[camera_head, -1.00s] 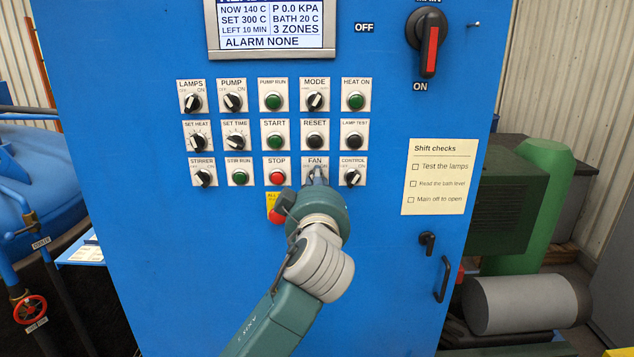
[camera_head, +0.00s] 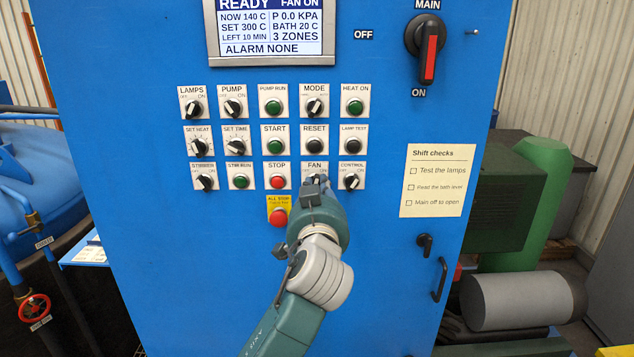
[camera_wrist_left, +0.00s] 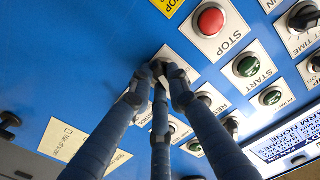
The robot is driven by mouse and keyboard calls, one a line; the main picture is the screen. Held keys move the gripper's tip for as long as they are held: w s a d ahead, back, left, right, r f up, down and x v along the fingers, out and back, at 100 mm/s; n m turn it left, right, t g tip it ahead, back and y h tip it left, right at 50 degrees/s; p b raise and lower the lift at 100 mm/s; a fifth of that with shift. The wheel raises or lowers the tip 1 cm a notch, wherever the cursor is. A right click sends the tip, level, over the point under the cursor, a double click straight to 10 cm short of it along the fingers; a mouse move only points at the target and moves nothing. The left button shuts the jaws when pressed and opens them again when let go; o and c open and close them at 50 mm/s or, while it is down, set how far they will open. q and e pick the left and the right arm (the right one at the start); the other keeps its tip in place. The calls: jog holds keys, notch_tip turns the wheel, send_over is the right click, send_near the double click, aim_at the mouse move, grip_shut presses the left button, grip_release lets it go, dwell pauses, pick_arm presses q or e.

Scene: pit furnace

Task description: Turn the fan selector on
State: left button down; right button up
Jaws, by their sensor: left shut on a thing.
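The fan selector (camera_head: 315,168), on a white plate lettered FAN, is in the bottom row of the blue panel, between the STOP button and the CONTROL selector. My left gripper (camera_head: 319,183) reaches it from below, with its fingers shut on the knob. The fingers hide most of the knob, so its pointer cannot be read. In the left wrist view, the gripper's fingertips (camera_wrist_left: 160,75) close together at the plate beside the red STOP button. The display (camera_head: 268,28) reads READY, FAN ON and ALARM NONE. My right gripper is not in view.
The red STOP button (camera_head: 277,182) and the yellow-plated ALL STOP button (camera_head: 278,216) are close on the left. The CONTROL selector (camera_head: 352,182) is close on the right. The main switch (camera_head: 427,50) is at upper right. Bare blue panel lies below the controls.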

pick_arm(q)
jog(key=shift+m+p, duration=0.45)
jog(key=shift+m, duration=0.75)
jog(key=c, duration=1.7)
grip_release()
jog(key=shift+o, duration=0.2)
jog(key=s, duration=0.7)
jog(key=shift+s, duration=0.25)
